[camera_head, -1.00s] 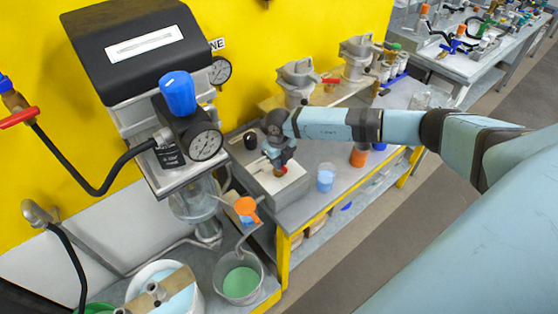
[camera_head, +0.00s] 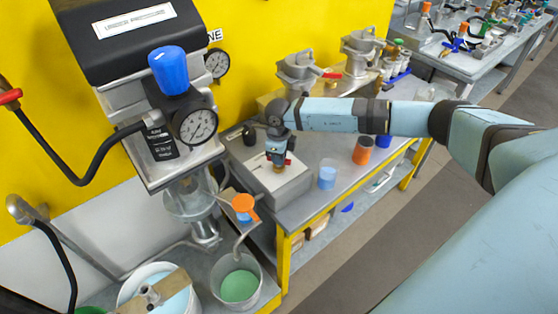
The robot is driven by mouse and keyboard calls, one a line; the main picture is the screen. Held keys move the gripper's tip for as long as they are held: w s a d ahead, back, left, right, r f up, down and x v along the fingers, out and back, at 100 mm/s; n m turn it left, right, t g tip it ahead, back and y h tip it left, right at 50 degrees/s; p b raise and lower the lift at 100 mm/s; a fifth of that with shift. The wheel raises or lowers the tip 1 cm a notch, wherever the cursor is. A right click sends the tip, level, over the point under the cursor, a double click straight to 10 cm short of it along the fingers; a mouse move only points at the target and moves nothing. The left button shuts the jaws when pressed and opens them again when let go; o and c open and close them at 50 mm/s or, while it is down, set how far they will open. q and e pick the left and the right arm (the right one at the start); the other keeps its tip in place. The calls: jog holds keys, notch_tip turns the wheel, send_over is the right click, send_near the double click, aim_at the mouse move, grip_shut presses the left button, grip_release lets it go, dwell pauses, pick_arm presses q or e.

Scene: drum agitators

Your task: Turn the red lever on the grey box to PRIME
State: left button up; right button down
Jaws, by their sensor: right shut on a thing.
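The grey box (camera_head: 290,190) sits on the bench in the middle of the head view, with a pale top. My right gripper (camera_head: 279,165) points down onto its top and is shut on the red lever (camera_head: 289,162). Only a small red part of the lever shows beside the fingers; the gripper hides the rest. I cannot read any PRIME mark on the box, nor tell the lever's exact angle. My left gripper is out of view.
A blue-knobbed regulator with a gauge (camera_head: 196,123) stands at the left. A clear cup of blue liquid (camera_head: 327,174) and an orange-brown jar (camera_head: 363,150) stand right of the box. A bucket of green liquid (camera_head: 238,282) is below. Metal pots (camera_head: 300,72) stand behind.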

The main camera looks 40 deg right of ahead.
jog(key=shift+n+b, duration=0.7)
jog(key=shift+n, duration=0.4)
jog(key=shift+r, duration=0.1)
jog(key=c, duration=1.1)
grip_release()
jog(key=shift+c, duration=0.2)
notch_tip(320, 180, up, 14)
jog(key=b, duration=0.1)
jog(key=shift+b, duration=0.3)
